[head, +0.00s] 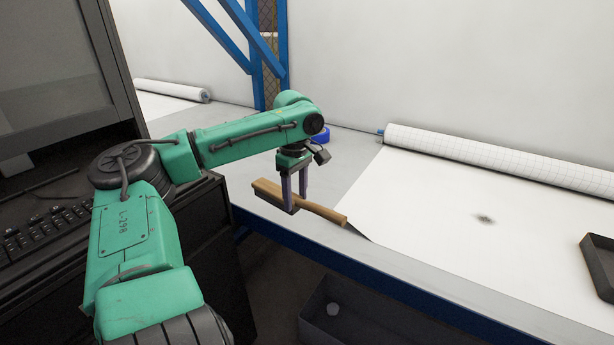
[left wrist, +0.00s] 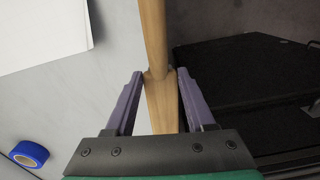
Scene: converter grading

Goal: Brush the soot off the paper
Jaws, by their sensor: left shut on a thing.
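The paper (head: 440,240) lies flat on the table, unrolled from a grid-lined roll (head: 500,158) at its back. A small dark soot smudge (head: 484,219) is near its middle. My left gripper (head: 294,205) is shut on the wooden brush (head: 325,211), at the table's front edge left of the paper. The brush points right, and a dark part shows by the paper's left front corner. I cannot tell whether it touches the paper. In the left wrist view the brush's wood (left wrist: 154,40) runs between the fingers. My right gripper is out of view.
A black tray (head: 598,264) sits at the paper's right. A blue tape roll (head: 321,136) lies behind my left wrist. A dark bin (head: 350,318) with a pale lump stands below the table's front edge. A monitor and keyboard (head: 45,233) are at the left.

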